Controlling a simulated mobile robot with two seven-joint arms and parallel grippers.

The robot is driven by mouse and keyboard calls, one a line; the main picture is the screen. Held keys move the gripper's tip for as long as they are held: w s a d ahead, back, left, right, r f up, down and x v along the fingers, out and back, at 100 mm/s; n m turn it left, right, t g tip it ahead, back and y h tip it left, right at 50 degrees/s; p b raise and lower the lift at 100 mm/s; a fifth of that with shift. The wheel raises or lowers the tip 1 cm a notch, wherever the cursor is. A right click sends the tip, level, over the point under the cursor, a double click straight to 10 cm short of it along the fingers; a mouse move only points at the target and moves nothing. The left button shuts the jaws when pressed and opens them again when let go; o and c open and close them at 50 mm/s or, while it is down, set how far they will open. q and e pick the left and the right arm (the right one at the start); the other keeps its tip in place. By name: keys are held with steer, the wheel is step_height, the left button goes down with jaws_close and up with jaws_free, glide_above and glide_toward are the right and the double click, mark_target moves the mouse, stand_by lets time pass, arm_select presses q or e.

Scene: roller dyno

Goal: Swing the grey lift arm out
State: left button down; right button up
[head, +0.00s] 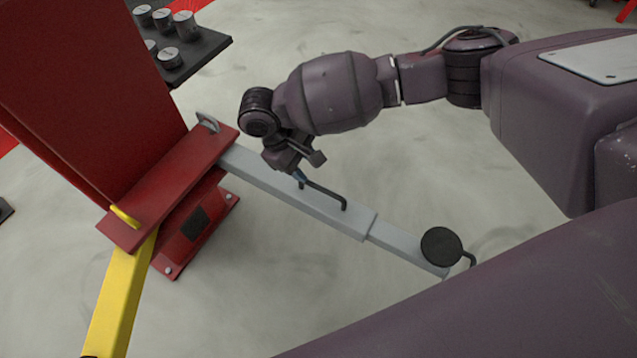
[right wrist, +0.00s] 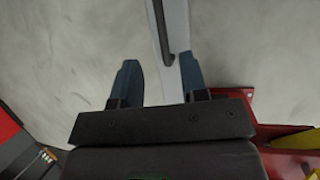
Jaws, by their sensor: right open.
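The grey lift arm (head: 277,184) reaches from the red post's bracket toward the lower right in the head view. It ends in a round black pad (head: 441,246). A black bar handle (head: 326,195) stands on its top. My right gripper (head: 301,176) is at the post-side end of this handle. In the right wrist view its two blue-grey fingers (right wrist: 157,78) are open. The handle (right wrist: 165,35) and the grey arm (right wrist: 177,25) run up the picture from between the fingers. Contact with the handle cannot be told. My left gripper is out of view.
The red post (head: 90,90) stands at the left with its bracket (head: 175,190). A yellow arm (head: 122,295) runs from it to the lower left. A dark tray (head: 205,50) with several metal cylinders is at the top left. Concrete floor on both sides of the grey arm is clear.

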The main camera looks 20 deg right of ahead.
mark_target(323, 189)
steer(key=b+x, duration=0.2)
steer(key=x, duration=0.5)
steer(key=shift+s+f, duration=0.1)
steer(key=shift+f, duration=0.15)
steer(key=shift+d+f, duration=0.15)
steer(key=shift+f, duration=0.2)
steer(key=shift+s+d+f, duration=0.1)
steer(key=shift+d+f, duration=0.1)
steer(key=shift+f, duration=0.05)
jaws_close()
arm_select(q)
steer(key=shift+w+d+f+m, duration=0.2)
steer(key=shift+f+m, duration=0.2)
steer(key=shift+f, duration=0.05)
